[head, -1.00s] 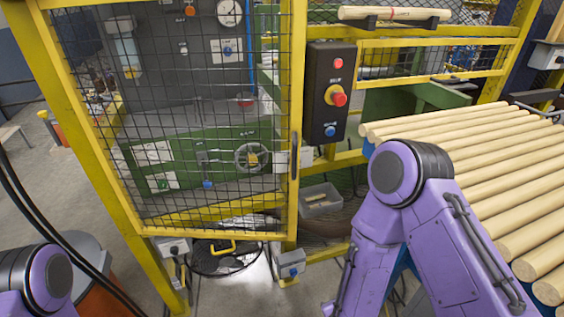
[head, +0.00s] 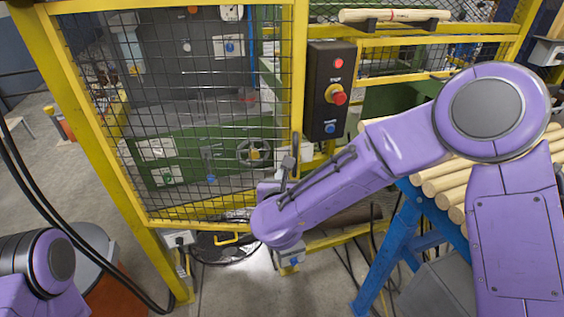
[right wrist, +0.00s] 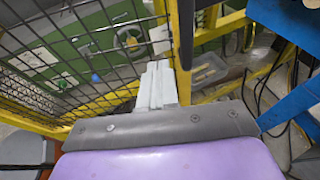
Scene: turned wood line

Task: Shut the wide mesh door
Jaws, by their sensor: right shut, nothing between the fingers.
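The wide mesh door (head: 215,110) has a yellow frame and black wire mesh and fills the left half of the head view. Its right upright also shows in the right wrist view (right wrist: 181,35). Whether a gap is open between that upright and the post is hard to tell. A dark handle stands on the upright. My right gripper (head: 287,168) is at the door's lower right side, partly hidden by my forearm. In the right wrist view its pale fingers (right wrist: 157,85) are together and empty, close to the upright; contact cannot be told. My left gripper is out of view.
A black control box (head: 327,92) with a red button is just right of the door. Wooden rods (head: 450,180) lie on a blue stand (head: 402,245) at right. Black cables hang at the far left. A machine stands behind the mesh.

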